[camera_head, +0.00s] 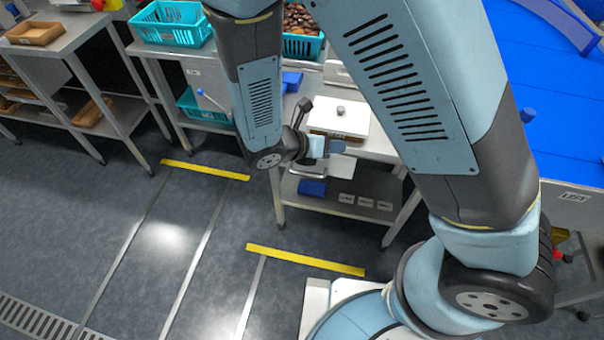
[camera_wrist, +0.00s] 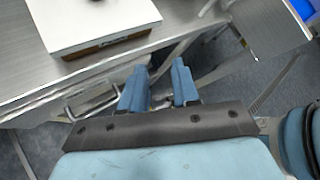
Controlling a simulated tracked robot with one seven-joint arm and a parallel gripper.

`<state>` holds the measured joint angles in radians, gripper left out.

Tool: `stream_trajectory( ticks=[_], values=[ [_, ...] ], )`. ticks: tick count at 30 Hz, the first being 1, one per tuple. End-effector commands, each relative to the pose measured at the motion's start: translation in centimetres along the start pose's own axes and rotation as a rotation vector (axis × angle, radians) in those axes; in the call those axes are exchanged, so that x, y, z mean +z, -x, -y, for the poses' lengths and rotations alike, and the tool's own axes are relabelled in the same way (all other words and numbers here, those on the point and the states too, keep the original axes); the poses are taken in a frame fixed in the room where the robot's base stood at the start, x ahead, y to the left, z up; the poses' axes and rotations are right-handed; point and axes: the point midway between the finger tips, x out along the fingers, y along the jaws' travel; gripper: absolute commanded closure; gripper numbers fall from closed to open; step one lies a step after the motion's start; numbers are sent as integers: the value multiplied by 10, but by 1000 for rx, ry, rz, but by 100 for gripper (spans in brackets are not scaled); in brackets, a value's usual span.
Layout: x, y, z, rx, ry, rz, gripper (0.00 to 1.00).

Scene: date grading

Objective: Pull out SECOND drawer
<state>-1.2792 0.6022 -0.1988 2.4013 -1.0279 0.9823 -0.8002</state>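My gripper (camera_head: 328,147) hangs in front of the steel bench below a white lidded box. In the wrist view its two blue fingers are apart with nothing between them (camera_wrist: 160,85). No drawer marked SECOND can be read in either view. A pale metal tray-like piece (camera_head: 333,169) juts out under the bench top, just below the gripper; I cannot tell whether it is a drawer. A metal loop or frame (camera_wrist: 92,100) lies left of the fingers in the wrist view, apart from them.
The white box (camera_head: 340,118) with a knob stands on the bench top; it also shows in the wrist view (camera_wrist: 100,22). A blue object (camera_head: 312,188) and small labelled pieces (camera_head: 365,202) lie on the lower shelf. Teal crates (camera_head: 172,24) stand further left. The floor in front is clear.

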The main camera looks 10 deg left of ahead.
Motion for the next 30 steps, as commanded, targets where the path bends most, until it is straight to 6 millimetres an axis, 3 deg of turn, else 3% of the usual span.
stream_trajectory(
  ticks=[6,18,24,30],
  values=[
    [-50,9,-37,50,359,216,70],
    [-142,18,-87,83,964,647,70],
    [-173,19,-99,73,1156,804,70],
    [-183,18,-104,65,1225,862,70]
  ],
)
